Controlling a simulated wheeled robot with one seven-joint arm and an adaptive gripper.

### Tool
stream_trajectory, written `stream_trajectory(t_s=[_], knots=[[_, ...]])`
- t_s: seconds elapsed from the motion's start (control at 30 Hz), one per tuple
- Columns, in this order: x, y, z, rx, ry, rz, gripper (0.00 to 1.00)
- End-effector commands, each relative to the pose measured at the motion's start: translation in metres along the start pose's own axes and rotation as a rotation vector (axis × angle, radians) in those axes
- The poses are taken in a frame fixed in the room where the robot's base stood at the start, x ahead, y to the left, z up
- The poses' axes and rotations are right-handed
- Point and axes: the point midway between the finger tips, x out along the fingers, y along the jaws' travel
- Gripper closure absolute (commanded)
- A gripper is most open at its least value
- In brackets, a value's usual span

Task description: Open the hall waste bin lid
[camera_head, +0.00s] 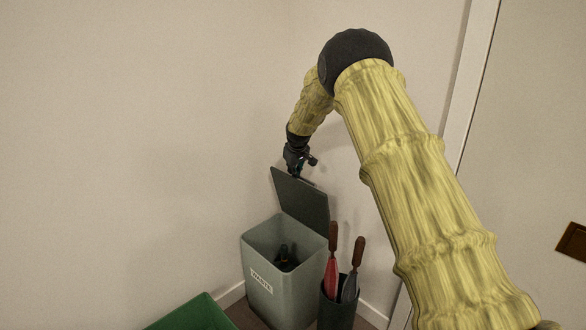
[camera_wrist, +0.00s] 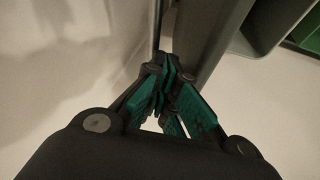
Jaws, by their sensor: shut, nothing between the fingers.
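The waste bin (camera_head: 283,295) is a grey-green box with a "WASTE" label on its front, standing in the corner. Its dark lid (camera_head: 302,200) is raised and tilted up at the back, so the bin's mouth is open. Something dark lies inside the bin. My gripper (camera_head: 297,174) is shut and empty, at the upper edge of the raised lid. I cannot tell whether it touches the lid. In the wrist view the shut fingertips (camera_wrist: 162,72) show near the thin lid edge, with part of the bin at the upper right.
A dark holder (camera_head: 337,312) with a red and a grey umbrella stands just right of the bin. A green container (camera_head: 195,315) is at the lower left. Walls close in behind, and a door (camera_head: 530,180) is at the right.

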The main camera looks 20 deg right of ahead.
Motion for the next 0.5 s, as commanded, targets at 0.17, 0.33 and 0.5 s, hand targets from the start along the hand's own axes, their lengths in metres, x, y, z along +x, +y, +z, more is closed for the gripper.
stream_trajectory(t_s=[0.17, 0.33, 0.5], knots=[[-0.001, 0.021, -0.001, 0.012, -0.004, -0.026, 1.00], [0.004, 0.031, -0.001, 0.011, -0.004, -0.027, 1.00], [0.006, 0.036, 0.002, 0.012, -0.004, -0.025, 1.00]])
